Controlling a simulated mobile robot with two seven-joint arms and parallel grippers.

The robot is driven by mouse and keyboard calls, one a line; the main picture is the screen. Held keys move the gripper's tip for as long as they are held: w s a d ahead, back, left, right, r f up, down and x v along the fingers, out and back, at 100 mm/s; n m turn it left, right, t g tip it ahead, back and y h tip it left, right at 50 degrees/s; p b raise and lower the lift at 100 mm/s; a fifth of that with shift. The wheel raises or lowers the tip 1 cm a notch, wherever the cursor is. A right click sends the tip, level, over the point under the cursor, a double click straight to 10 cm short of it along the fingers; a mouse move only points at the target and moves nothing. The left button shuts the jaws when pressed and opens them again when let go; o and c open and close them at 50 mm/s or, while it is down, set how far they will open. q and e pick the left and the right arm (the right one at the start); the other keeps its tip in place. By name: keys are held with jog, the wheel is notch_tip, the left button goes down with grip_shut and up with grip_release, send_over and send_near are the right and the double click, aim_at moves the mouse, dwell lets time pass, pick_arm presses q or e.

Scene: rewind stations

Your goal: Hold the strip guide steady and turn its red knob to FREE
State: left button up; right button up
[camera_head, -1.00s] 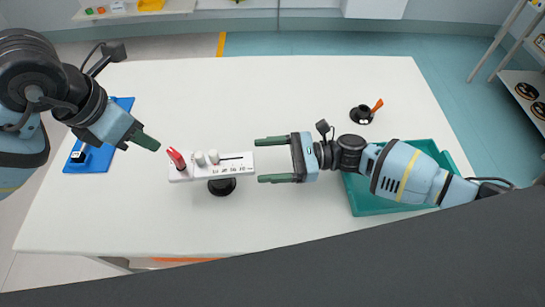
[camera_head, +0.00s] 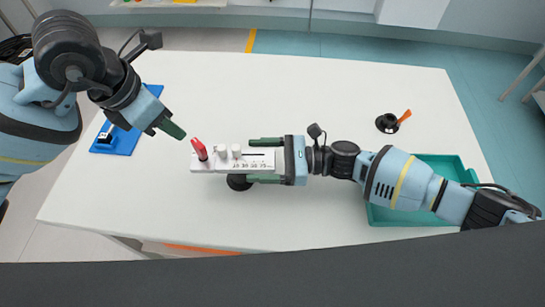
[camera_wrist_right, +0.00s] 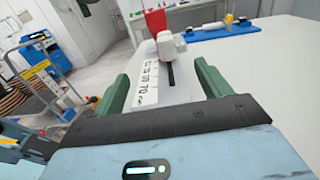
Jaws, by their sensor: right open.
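The strip guide (camera_head: 262,162) is a white block with a printed scale, a dark slot and two white knobs, on a round black base (camera_head: 239,183). Its red knob (camera_head: 199,149) stands at the left end. My right gripper (camera_head: 266,160) is open, with its green fingers on either side of the guide's right end. The right wrist view shows the guide (camera_wrist_right: 150,88) between the fingers, with the red knob (camera_wrist_right: 156,22) at the far end. My left gripper (camera_head: 173,131) is just up and left of the red knob, apart from it. Its finger gap is hidden.
A blue holder (camera_head: 122,145) lies at the table's left. A black round stand with an orange lever (camera_head: 388,123) is at the back right. A teal tray (camera_head: 385,216) sits under my right forearm. The white table (camera_head: 300,90) is clear behind the guide.

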jog(key=shift+a, duration=0.15)
jog(key=shift+c, duration=0.3)
pick_arm(q)
jog(key=shift+c, duration=0.2)
pick_arm(e)
jog(key=c, duration=1.2)
jog(key=shift+c, duration=0.2)
pick_arm(q)
jog(key=d+n, duration=0.1)
jog(key=n, duration=0.3)
jog(key=w+d+n+g+y, duration=0.1)
jog(key=n, duration=0.3)
jog(key=w+d+n+g+y, duration=0.1)
jog(key=n, duration=0.3)
jog(key=shift+f+n, duration=0.15)
jog(key=shift+n, duration=0.25)
jog(key=n, duration=0.3)
jog(key=n+y, duration=0.1)
jog(key=n, duration=0.1)
jog(key=shift+w+g, duration=0.4)
